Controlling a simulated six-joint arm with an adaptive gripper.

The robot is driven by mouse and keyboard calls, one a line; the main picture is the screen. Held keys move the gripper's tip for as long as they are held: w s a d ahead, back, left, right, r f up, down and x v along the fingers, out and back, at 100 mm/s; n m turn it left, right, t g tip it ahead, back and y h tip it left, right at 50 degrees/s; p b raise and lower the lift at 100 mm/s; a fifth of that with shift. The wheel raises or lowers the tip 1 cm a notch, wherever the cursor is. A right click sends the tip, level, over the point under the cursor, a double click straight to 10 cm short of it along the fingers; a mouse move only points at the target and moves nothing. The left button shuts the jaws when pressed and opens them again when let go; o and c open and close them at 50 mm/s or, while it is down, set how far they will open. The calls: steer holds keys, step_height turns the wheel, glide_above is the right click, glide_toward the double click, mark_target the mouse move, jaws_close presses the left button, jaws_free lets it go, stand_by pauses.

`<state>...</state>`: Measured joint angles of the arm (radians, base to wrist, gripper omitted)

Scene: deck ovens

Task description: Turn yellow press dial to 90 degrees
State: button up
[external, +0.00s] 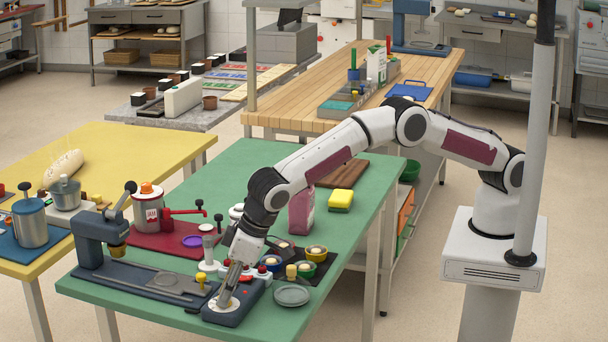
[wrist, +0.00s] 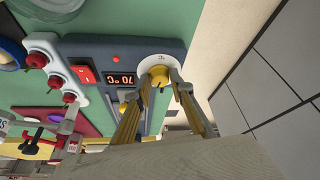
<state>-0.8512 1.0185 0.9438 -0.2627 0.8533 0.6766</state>
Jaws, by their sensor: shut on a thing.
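The dial (wrist: 153,65) has a white skirt and a yellow knob. It sits at the end of a blue-grey control box (external: 238,312) at the green table's front edge. In the wrist view, the box (wrist: 84,53) has a red display (wrist: 121,79) that appears to read 70 °C upside down, and a red switch (wrist: 84,74). My gripper (external: 227,296) reaches down to the dial in the external view. In the wrist view, my gripper (wrist: 160,82) has its fingertips on both sides of the yellow knob, shut on it. The fingers partly hide the knob.
The blue press (external: 98,245) with its long base stands left of the box. A white strip with red knobs (wrist: 52,68) lies beside the box. A grey plate (external: 292,295) and small bowls (external: 316,254) are to the right. The table edge is close.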

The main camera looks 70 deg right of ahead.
steer(key=shift+s+f+m, duration=0.1)
steer(key=shift+m, duration=0.5)
steer(key=shift+m+h, duration=0.3)
steer(key=shift+h, duration=0.1)
steer(key=o, duration=1.1)
steer(key=shift+v, duration=1.65)
steer(key=shift+s+d+f, duration=0.1)
steer(key=shift+s+d, duration=0.2)
steer(key=shift+s, duration=1.65)
steer(key=shift+s+d+r, duration=0.1)
steer(key=shift+s+d, duration=0.2)
steer(key=shift+s, duration=1.65)
steer(key=shift+s+d+f, duration=0.1)
steer(key=shift+s+d, duration=0.2)
steer(key=shift+s, duration=1.65)
